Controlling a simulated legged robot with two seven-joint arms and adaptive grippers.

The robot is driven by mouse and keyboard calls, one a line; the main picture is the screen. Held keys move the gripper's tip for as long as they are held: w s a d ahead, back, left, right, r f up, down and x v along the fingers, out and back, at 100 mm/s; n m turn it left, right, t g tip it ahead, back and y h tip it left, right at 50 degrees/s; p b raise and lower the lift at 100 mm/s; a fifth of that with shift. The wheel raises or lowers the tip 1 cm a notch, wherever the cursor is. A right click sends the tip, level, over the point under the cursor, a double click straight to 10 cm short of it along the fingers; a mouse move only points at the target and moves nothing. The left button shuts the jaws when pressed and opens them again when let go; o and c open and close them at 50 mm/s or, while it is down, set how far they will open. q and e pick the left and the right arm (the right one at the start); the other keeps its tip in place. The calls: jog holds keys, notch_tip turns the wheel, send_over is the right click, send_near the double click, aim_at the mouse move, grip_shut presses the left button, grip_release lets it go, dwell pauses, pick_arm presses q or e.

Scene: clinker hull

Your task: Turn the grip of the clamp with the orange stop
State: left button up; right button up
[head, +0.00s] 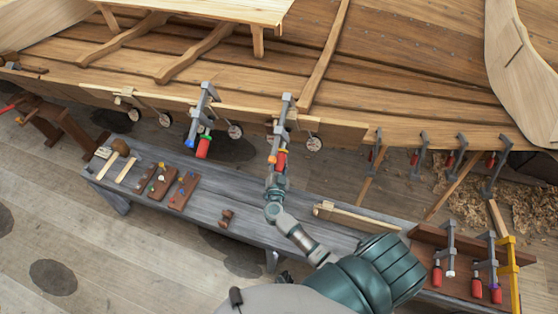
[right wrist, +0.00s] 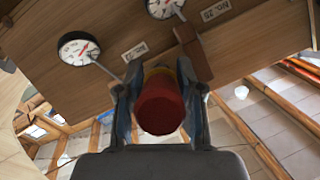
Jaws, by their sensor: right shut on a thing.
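The clamp with the orange stop (head: 286,112) hangs on the edge of the hull planking, in the middle of the head view. Its orange stop (head: 272,159) is at the lower end, beside its red grip (head: 282,156). My right gripper (head: 276,178) reaches up to this grip from below. In the right wrist view the red grip (right wrist: 160,106) lies between the two fingers of my right gripper (right wrist: 161,115), which is shut on it. My left gripper is not in view.
Another clamp (head: 204,108) with blue and green parts hangs to the left. Round dials (head: 314,144) hang near both clamps. A grey bench (head: 225,188) below carries a mallet (head: 120,147), wooden blocks and a plank. More clamps (head: 450,245) stand at the right end.

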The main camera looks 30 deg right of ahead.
jog(key=shift+a+m+t+y, duration=0.1)
jog(key=shift+m+t+y, duration=0.3)
jog(key=shift+m+y, duration=0.15)
jog(key=shift+m+t, duration=0.3)
jog(key=shift+m, duration=0.05)
pick_arm(q)
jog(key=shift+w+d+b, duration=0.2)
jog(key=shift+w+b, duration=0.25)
jog(key=shift+b, duration=0.05)
pick_arm(e)
jog(key=shift+w+a+m+t+y, duration=0.1)
jog(key=shift+m+t+y, duration=0.25)
jog(key=shift+m+t, duration=0.15)
jog(key=o, duration=1.2)
jog(key=shift+r, duration=0.1)
jog(key=v, duration=1.2)
